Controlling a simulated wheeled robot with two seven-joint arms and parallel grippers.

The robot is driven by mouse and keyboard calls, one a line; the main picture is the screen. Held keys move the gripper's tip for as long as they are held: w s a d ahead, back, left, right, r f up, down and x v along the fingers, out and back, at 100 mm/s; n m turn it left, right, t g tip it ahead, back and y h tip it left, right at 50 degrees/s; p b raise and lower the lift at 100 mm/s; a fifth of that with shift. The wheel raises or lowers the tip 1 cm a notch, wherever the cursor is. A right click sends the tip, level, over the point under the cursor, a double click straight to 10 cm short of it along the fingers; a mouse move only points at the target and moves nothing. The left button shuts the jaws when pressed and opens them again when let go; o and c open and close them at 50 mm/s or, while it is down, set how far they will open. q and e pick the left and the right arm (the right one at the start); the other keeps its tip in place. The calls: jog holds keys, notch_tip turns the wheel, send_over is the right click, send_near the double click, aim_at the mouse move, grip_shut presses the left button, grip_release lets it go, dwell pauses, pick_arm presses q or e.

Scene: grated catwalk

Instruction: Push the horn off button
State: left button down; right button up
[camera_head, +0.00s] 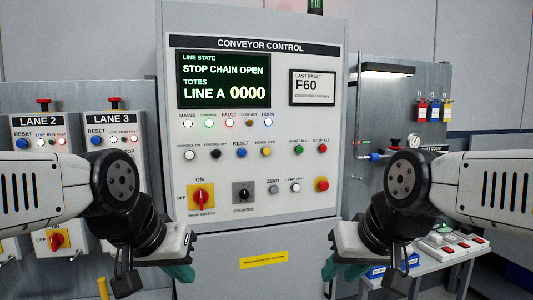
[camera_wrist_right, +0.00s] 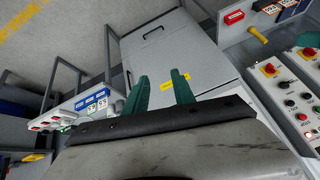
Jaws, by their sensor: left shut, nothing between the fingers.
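The horn off button (camera_head: 266,152) is a small yellow button in the middle row of the conveyor control panel (camera_head: 325,215), right of the blue reset button (camera_head: 240,153). Nothing touches it. My left gripper (camera_head: 182,273) is low in front of the cabinet's left side, below and left of the button, with its green fingers shut and empty. My right gripper (camera_head: 329,270) is low at the cabinet's right side, below and right of the button. In the right wrist view its two green fingers (camera_wrist_right: 160,92) stand apart with nothing between them.
A display (camera_head: 224,80) reads "STOP CHAIN OPEN". The red main switch (camera_head: 201,196), black counter knob (camera_head: 243,193) and a red button (camera_head: 321,184) sit below the button row. Lane boxes (camera_head: 113,138) stand left. A small table (camera_head: 447,258) stands right. The space before the panel is free.

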grip_shut()
dwell(1.4)
